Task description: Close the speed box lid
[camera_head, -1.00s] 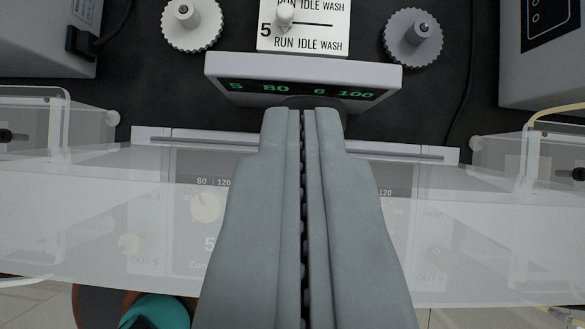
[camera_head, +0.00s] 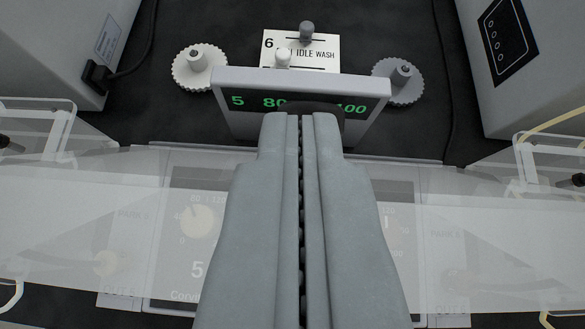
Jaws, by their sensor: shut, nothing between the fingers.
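A clear, milky panel (camera_head: 80,228), which looks like the speed box lid, spans the lower view from side to side. Beneath it shows the speed box front (camera_head: 140,262), with dials, a "5" and printed labels, blurred by the panel. I cannot tell whether the panel rests flat or stands tilted above the box. My gripper (camera_head: 300,117) points up the picture, its two long grey fingers shut together and empty. The fingers cover the middle of the panel and box. Their tips overlap the lower edge of a grey display unit (camera_head: 365,92); contact cannot be told.
Behind the display are a white RUN IDLE WASH plate (camera_head: 330,60) with lever knobs, and toothed knobs at left (camera_head: 197,68) and right (camera_head: 399,83). Grey housings stand at upper left (camera_head: 85,40) and upper right (camera_head: 500,70). Clear boxes with tubing flank the panel.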

